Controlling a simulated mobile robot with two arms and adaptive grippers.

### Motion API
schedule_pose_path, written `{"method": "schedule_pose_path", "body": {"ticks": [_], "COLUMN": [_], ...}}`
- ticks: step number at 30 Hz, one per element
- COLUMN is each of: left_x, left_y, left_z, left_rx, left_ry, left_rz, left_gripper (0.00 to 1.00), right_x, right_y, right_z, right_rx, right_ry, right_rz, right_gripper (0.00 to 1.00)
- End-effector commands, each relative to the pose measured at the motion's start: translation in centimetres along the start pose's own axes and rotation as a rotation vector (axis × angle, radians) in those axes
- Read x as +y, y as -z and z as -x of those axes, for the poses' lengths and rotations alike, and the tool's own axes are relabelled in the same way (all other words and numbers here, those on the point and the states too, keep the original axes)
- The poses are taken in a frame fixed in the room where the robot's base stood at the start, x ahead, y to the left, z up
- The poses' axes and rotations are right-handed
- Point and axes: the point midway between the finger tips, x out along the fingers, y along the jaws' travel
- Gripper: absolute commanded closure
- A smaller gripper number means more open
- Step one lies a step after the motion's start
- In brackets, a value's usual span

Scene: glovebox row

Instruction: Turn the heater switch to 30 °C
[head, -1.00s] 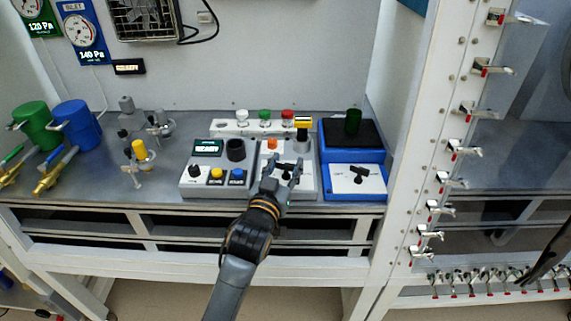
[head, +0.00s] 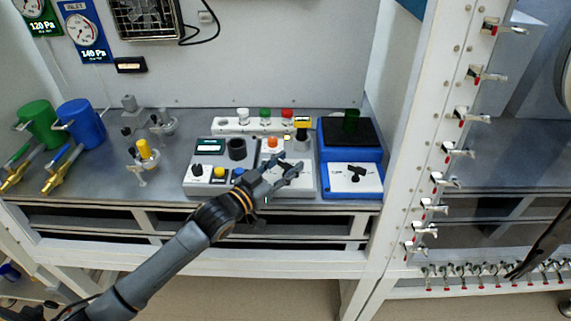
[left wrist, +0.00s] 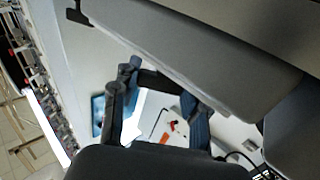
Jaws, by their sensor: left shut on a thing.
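My left gripper (head: 292,167) is over the white-faced panel (head: 301,186) on the right part of the grey control box. It is shut on a small switch there, which its fingers hide; I take this for the heater switch, as no label or scale can be read. In the left wrist view the two dark fingers (left wrist: 160,97) frame the white panel, with small orange and dark parts between them. A dark slanted part (head: 543,252) at the right edge may belong to my right arm; its jaws cannot be made out.
Knobs and coloured buttons (head: 218,173) lie close to the left of my gripper. A white post (head: 405,150) stands at right.

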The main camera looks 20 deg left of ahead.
Motion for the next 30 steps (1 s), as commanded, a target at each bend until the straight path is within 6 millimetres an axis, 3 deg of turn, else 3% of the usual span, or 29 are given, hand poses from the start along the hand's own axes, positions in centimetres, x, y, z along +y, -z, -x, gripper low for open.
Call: {"method": "schedule_pose_path", "body": {"ticks": [5, 6, 9, 20, 23, 30], "left_x": [0.0, 0.0, 0.0, 0.0, 0.0, 0.1], "left_y": [0.2, 0.2, 0.1, 0.0, -0.1, -0.1], "left_z": [0.0, 0.0, 0.0, 0.4, 1.6, 6.7], "left_rx": [0.003, 0.003, 0.002, -0.001, -0.002, -0.004], "left_ry": [0.001, 0.001, 0.001, 0.002, 0.003, 0.000], "left_rz": [0.001, 0.001, 0.001, 0.000, 0.001, 0.000], "left_gripper": [0.88, 0.48, 0.32, 0.32, 0.32, 0.32], "right_x": [0.0, 0.0, 0.1, 0.5, 0.4, 0.2], "right_y": [0.0, 0.0, 0.0, -0.2, -0.2, -0.1], "right_z": [0.0, 0.0, 0.0, 0.0, 0.0, 0.0], "right_rx": [0.000, 0.000, -0.001, -0.002, -0.002, -0.001], "right_ry": [0.000, 0.000, -0.001, -0.006, -0.004, -0.003], "right_rz": [0.000, 0.000, 0.000, 0.002, 0.002, 0.001], "right_gripper": [0.60, 0.60, 0.60, 0.60, 0.60, 0.60]}}
